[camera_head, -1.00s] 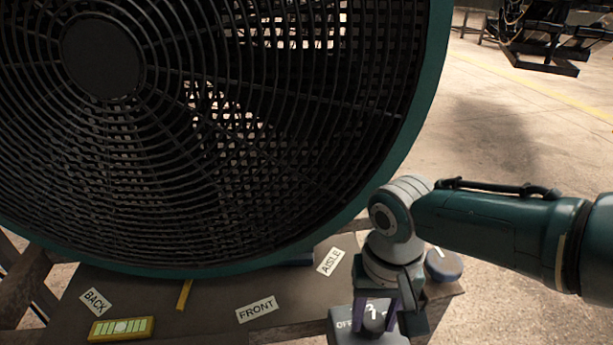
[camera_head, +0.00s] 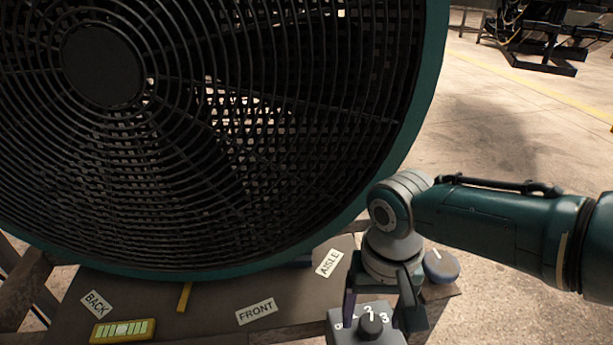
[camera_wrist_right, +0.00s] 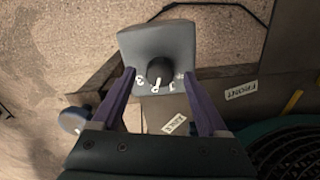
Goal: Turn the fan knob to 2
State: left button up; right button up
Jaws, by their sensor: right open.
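The fan knob (camera_head: 371,323) is a small black dial on a grey control box (camera_head: 345,336), with white numerals behind it. Its white pointer mark appears to point at the 2, between the 1 and the 3. The knob also shows in the right wrist view (camera_wrist_right: 160,70), where it appears between the two fingertips. My right gripper (camera_head: 379,303) is open, its purple-grey fingers spread to either side of the knob with visible gaps. It also shows in the right wrist view (camera_wrist_right: 158,74). My left gripper is not in view.
The large caged fan (camera_head: 250,180) with a teal rim stands behind the box. A blue knob (camera_head: 441,265) sits at the right of the bench (camera_head: 200,318). Labels BACK (camera_head: 97,304), FRONT (camera_head: 256,311) and AISLE (camera_head: 329,263) and a yellow-green gauge (camera_head: 122,330) lie along the bench.

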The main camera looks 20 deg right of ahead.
aim_at(371, 323)
notch_tip(371, 323, up, 8)
jog(key=p, duration=0.4)
jog(key=shift+r, duration=0.25)
jog(key=shift+p, duration=0.3)
jog(key=s+a+r+n+t+y+p, duration=0.1)
jog(key=s+a+r+n+p, duration=0.5)
jog(key=r, duration=0.3)
jog(key=s+d+r+n+t+p, duration=0.1)
jog(key=s+d+r+p, duration=0.1)
jog(key=s+r+p, duration=0.45)
jog(key=s+d+r+t+p, duration=0.1)
jog(key=s+r+t, duration=0.15)
jog(key=r, duration=0.75)
notch_tip(371, 323, up, 36)
jog(key=p, duration=3.7)
jog(key=shift+s+r+g+h, duration=0.2)
jog(key=shift+s+g+h, duration=0.05)
jog(key=shift+g+h, duration=0.2)
